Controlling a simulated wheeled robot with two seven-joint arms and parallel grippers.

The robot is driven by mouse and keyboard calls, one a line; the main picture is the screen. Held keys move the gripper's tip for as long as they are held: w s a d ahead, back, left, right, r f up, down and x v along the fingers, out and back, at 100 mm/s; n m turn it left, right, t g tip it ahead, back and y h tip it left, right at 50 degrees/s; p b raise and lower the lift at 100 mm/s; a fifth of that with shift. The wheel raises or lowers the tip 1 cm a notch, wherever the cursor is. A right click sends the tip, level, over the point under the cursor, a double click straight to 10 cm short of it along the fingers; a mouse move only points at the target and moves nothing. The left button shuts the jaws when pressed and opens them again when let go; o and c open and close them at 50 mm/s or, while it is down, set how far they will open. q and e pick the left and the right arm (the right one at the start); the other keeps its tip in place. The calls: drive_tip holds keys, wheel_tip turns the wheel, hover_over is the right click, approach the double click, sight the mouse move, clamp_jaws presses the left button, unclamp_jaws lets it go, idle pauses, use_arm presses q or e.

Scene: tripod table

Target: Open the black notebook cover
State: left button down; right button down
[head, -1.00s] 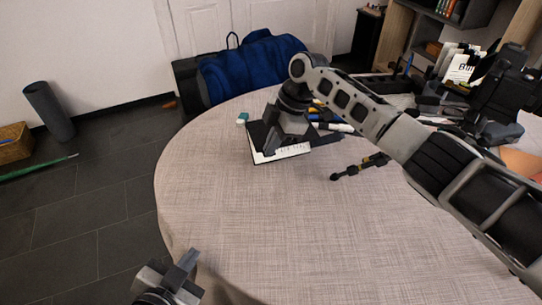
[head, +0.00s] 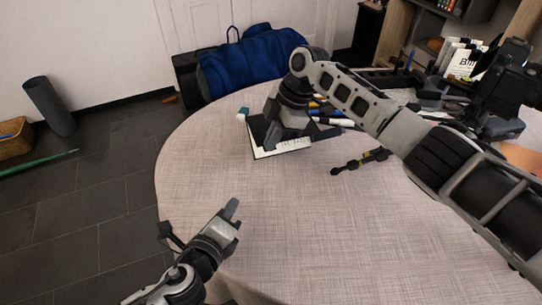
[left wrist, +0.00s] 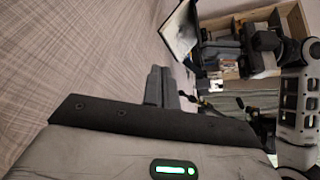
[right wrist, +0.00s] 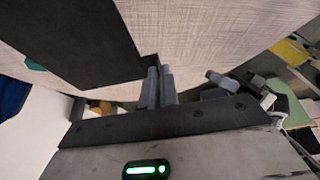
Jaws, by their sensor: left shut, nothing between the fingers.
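The black notebook (head: 258,131) lies near the far left side of the round table. A white page edge with dark markings (head: 286,146) shows along its near side. My right gripper (head: 283,132) is over the notebook and hides much of it. In the right wrist view, its fingers (right wrist: 160,72) are close together at a corner of the black cover (right wrist: 75,40). I cannot tell whether the cover is between them. My left gripper (head: 232,208) is shut and empty at the table's near left edge. Its fingers (left wrist: 161,72) also show in the left wrist view.
Several pens and markers (head: 335,122) lie behind and right of the notebook. A black tool (head: 360,162) lies to its right. A small teal-and-white item (head: 243,113) is at its far left. Books and dark items crowd the table's far right. The near tabletop (head: 330,240) is clear.

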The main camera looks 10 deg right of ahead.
use_arm(q)
drive_tip(key=w+d+y, duration=0.1)
drive_tip(key=d, duration=0.1)
drive_tip(key=d+f+m+y, duration=0.1)
drive_tip(key=d, duration=0.1)
drive_tip(key=w+d+y, duration=0.1)
drive_tip(key=d+y, duration=0.1)
drive_tip(key=shift+w+d+f+m, duration=0.2)
drive_tip(key=shift+w+d+m, duration=0.15)
drive_tip(key=shift+d+m, duration=0.05)
drive_tip(key=d+m+y, duration=0.1)
drive_tip(key=d+r+y, duration=0.1)
drive_tip(key=d, duration=0.1)
drive_tip(key=d+r+m+y, duration=0.1)
drive_tip(key=shift+d+r+m+y, duration=0.1)
drive_tip(key=shift+d+m+y, duration=0.15)
drive_tip(key=shift+m+y, duration=0.05)
drive_tip(key=shift+d+r+m+y, duration=0.3)
drive_tip(key=shift+r, duration=0.15)
drive_tip(key=x, duration=0.9)
drive_tip(key=shift+w+a+f, duration=0.1)
drive_tip(key=shift+w+a, duration=0.05)
drive_tip(key=shift+w, duration=0.2)
wheel_tip(320, 180, up, 3)
drive_tip(key=shift+f, duration=0.25)
drive_tip(key=shift+r, duration=0.7)
drive_tip(key=shift+r, duration=0.1)
